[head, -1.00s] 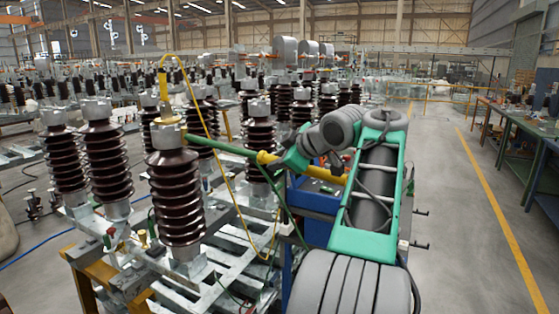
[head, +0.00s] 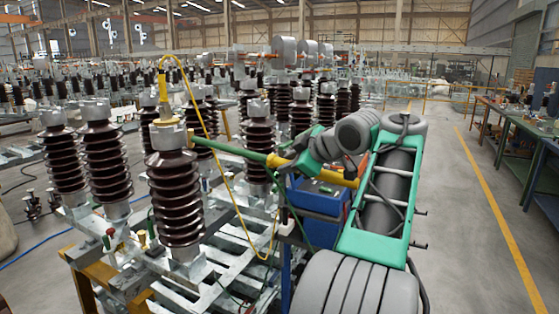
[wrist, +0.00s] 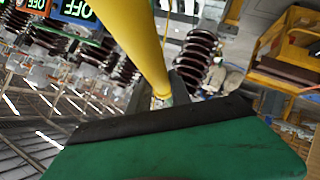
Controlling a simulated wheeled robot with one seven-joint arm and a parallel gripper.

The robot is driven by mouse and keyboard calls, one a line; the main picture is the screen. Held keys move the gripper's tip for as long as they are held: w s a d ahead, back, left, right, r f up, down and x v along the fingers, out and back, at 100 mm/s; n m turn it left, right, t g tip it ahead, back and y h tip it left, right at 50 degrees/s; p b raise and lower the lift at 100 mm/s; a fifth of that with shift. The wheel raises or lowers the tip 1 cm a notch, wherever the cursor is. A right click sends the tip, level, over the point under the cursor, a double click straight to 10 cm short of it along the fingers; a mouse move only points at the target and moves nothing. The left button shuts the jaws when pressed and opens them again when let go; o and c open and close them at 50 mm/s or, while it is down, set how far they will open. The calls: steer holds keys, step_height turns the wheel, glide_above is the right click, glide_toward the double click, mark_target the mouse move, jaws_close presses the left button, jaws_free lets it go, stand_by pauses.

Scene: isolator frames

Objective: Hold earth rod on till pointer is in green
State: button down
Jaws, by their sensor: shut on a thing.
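The earth rod is in my gripper (head: 287,164). Its green part (head: 232,150) points left and its yellow part (head: 342,181) reaches right. The rod's far end is close beside the metal cap of the front brown insulator (head: 174,195); I cannot tell whether they touch. In the wrist view the yellow rod (wrist: 135,40) runs between the grey fingers, which are shut on it. A yellow fitting (head: 163,85) with a yellow cable stands upright on the insulator's top. I cannot make out any pointer or green zone.
More brown insulators (head: 105,155) stand left and behind on a grey metal frame (head: 215,240). A blue box (head: 318,197) is below my arm. A green workbench (head: 530,140) and clear floor lie right.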

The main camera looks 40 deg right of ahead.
steer(key=s, duration=0.2)
steer(key=s+d+p, duration=0.1)
steer(key=s, duration=0.1)
steer(key=s+d, duration=0.1)
steer(key=s, duration=0.1)
steer(key=shift+s+d+r+p, duration=0.1)
steer(key=shift+s+d+p, duration=0.05)
steer(key=shift+s+p, duration=0.15)
steer(key=shift+w, duration=0.1)
